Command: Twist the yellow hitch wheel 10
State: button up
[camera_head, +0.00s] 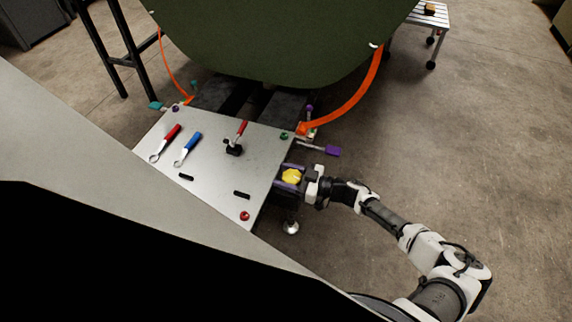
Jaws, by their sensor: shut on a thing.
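The yellow hitch wheel (291,177) is a small lobed knob at the right edge of the grey metal plate (215,140). My gripper (292,177) reaches it from the right, with one finger on the far side and one on the near side. It is shut on the wheel. My arm stretches from the lower right to the plate's edge. The wheel's shaft and underside are hidden.
On the plate lie a red-handled wrench (166,142), a blue-handled wrench (188,148) and a red-handled tool in a black holder (234,149). A purple-ended lever (332,151) juts out near my gripper. The green fuselage (270,40) hangs behind.

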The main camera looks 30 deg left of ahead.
dwell(0.4)
jog(key=o, duration=1)
jog(key=shift+c, duration=0.2)
jog(key=shift+d, duration=0.15)
jog(key=p+v, duration=0.1)
jog(key=v, duration=1.2)
jog(key=shift+w+d, duration=0.25)
